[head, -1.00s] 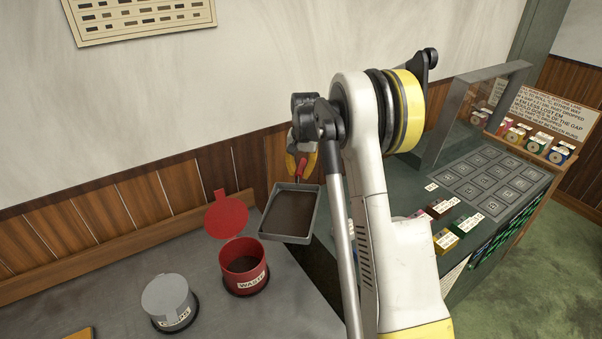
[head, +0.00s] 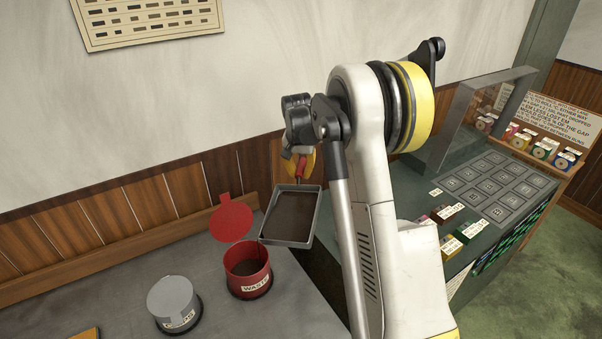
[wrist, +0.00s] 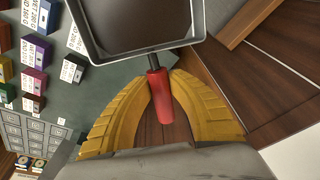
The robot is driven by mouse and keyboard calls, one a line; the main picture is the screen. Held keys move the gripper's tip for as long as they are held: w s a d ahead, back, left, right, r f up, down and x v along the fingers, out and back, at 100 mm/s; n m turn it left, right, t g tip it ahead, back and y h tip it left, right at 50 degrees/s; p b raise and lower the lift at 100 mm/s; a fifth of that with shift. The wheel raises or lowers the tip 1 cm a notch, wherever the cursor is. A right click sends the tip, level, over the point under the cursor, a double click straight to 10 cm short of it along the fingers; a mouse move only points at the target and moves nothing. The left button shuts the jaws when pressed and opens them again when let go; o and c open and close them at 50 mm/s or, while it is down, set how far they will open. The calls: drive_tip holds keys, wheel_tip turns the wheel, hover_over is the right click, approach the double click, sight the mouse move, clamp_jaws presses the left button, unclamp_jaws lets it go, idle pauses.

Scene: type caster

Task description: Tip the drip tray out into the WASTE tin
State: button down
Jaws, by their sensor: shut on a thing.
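The drip tray (head: 291,216) is a shallow grey rectangular pan with dark brown contents and a red handle (wrist: 159,96). It is held in the air right of the WASTE tin and looks roughly level. My gripper (wrist: 160,95) has yellow fingers shut on the red handle; in the head view it is partly hidden behind my arm. The WASTE tin (head: 247,282) is a red round can on the grey bench, its red lid (head: 232,224) raised at the back and its mouth open. Something dark shows inside it.
A grey lidded tin (head: 174,302) stands left of the WASTE tin on the grey bench (head: 110,285). A green counter (head: 425,200) at right holds small coloured boxes (head: 462,233), a grid of plates and a clear screen (head: 475,125). A wood-panelled wall (head: 150,205) runs behind.

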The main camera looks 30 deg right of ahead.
drive_tip(key=shift+s+a+r+h, duration=0.1)
drive_tip(key=shift+a+r+h, duration=0.2)
drive_tip(key=shift+a+r, duration=0.3)
drive_tip(key=shift+r, duration=0.2)
drive_tip(key=shift+s+a+r+h+p, duration=0.1)
drive_tip(key=shift+a+r+h+p, duration=0.4)
drive_tip(key=shift+a+r, duration=0.3)
idle(0.3)
drive_tip(key=shift+s+a+r+t+h, duration=0.15)
drive_tip(key=shift+a+r+h, duration=0.15)
drive_tip(key=shift+a+r, duration=0.2)
drive_tip(key=shift+s+a+r+t+h, duration=0.15)
drive_tip(key=shift+a+r+h, duration=0.15)
drive_tip(key=shift+a+r, duration=0.15)
drive_tip(key=shift+w, duration=0.1)
